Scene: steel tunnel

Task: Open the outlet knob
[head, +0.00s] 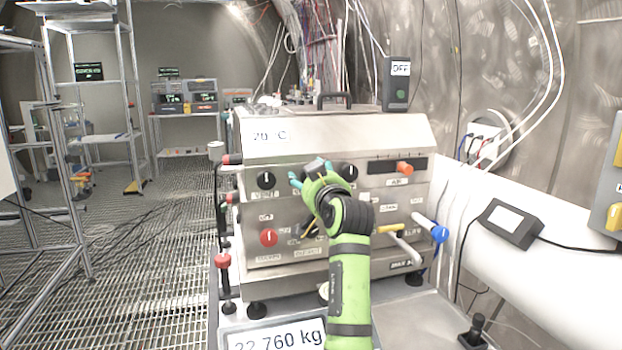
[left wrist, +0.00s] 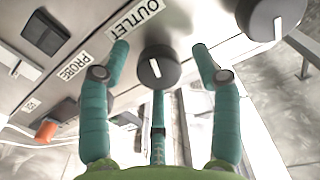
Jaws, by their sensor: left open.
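In the left wrist view the outlet knob (left wrist: 158,67) is a round black dial with a white line, beside a label reading OUTLET (left wrist: 136,17). My left gripper (left wrist: 160,48) is open, with a teal finger on either side of the knob and a third one below it in the picture. I cannot tell whether any finger touches the knob. In the head view my left gripper (head: 310,173) is at the front panel of the steel machine (head: 335,138) and hides part of it. My right gripper is not in view.
Black knobs stand left (head: 266,180) and right (head: 347,172) of my gripper in the head view. Open grating floor (head: 150,250) lies left.

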